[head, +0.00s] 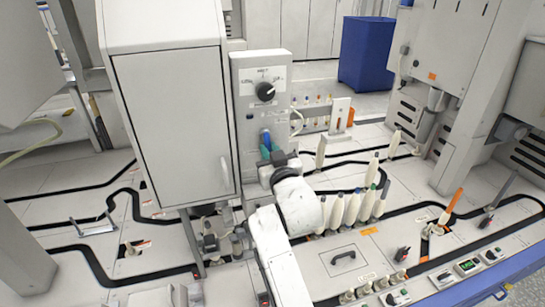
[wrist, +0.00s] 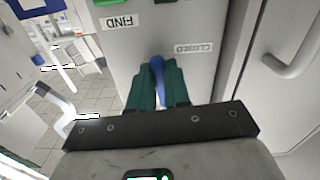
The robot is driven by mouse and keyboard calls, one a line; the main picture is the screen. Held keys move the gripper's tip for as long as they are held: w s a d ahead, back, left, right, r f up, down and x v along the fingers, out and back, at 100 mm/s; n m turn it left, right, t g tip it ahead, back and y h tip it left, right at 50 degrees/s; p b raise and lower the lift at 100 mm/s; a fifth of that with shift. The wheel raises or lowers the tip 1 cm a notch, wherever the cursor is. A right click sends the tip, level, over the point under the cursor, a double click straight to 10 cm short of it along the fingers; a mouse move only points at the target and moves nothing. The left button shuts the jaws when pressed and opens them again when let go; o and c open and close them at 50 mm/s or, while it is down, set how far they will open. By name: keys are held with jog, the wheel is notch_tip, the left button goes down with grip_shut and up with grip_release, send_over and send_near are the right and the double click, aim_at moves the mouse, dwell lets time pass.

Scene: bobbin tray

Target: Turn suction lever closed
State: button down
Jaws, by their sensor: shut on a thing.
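The suction lever (wrist: 158,80) is blue and sits on the front of a grey panel (head: 245,112). My gripper (wrist: 156,68) has green fingers, one on each side of the lever, and is shut on it. In the wrist view the lever's rounded end shows between the fingertips, below and left of a CLOSED label (wrist: 193,48).
A black rotary knob (head: 265,91) is higher on the panel. A tall grey cabinet (head: 172,120) stands close on the left. Several upright bobbins (head: 350,208) stand right of my arm. A blue bin (head: 367,52) is at the back.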

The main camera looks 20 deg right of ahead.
jog(key=shift+a+f+m, duration=0.15)
jog(key=shift+f+m, duration=0.05)
jog(key=shift+m, duration=0.3)
jog(key=shift+b, duration=0.3)
jog(key=c, duration=1.1)
grip_release()
jog(key=shift+r, duration=0.15)
jog(key=s+p, duration=0.1)
jog(key=s, duration=0.9)
jog(key=shift+s, duration=0.4)
